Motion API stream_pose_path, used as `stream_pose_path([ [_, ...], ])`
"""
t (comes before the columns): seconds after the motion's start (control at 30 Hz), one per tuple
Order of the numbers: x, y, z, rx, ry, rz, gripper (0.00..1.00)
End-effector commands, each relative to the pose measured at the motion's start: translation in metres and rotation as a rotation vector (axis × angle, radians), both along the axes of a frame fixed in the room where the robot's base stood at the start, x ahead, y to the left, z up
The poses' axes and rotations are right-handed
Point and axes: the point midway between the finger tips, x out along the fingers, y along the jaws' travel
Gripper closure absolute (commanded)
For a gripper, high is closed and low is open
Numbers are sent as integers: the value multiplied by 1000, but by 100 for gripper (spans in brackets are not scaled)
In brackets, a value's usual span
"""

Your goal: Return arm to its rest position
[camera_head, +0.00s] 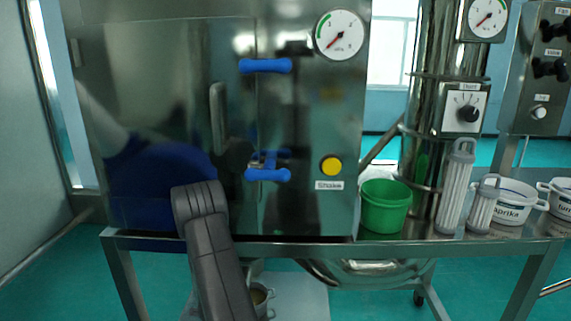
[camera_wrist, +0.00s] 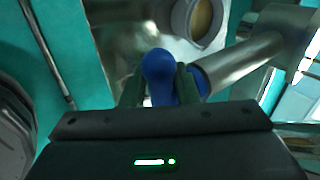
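My gripper (camera_wrist: 161,85) shows at its two dark fingers in the wrist view. The fingers stand apart, one on each side of a rounded blue handle (camera_wrist: 159,66). Whether they press on it or only stand around it I cannot tell. The handle lies beside a metal pipe (camera_wrist: 240,65). In the head view my dark arm (camera_head: 217,255) reaches down past the front edge of the metal table (camera_head: 290,247).
A pot with tan contents (camera_wrist: 204,22) is close to the handle, and also shows low in the head view (camera_head: 260,296). Above the table stand the steel cabinet with blue latches (camera_head: 266,66), a green bucket (camera_head: 385,207), two white filters (camera_head: 457,190) and white tubs (camera_head: 515,200).

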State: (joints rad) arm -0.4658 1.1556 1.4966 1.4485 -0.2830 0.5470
Motion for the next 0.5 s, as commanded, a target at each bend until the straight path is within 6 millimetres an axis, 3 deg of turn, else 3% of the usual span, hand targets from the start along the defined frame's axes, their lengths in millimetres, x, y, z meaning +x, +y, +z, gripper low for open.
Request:
stream_pose_path([
  [0.17, -7, 1, 13, 1, -1, 1, 73],
  [0.5, -41, 3, 65, 0, -1, 1, 73],
])
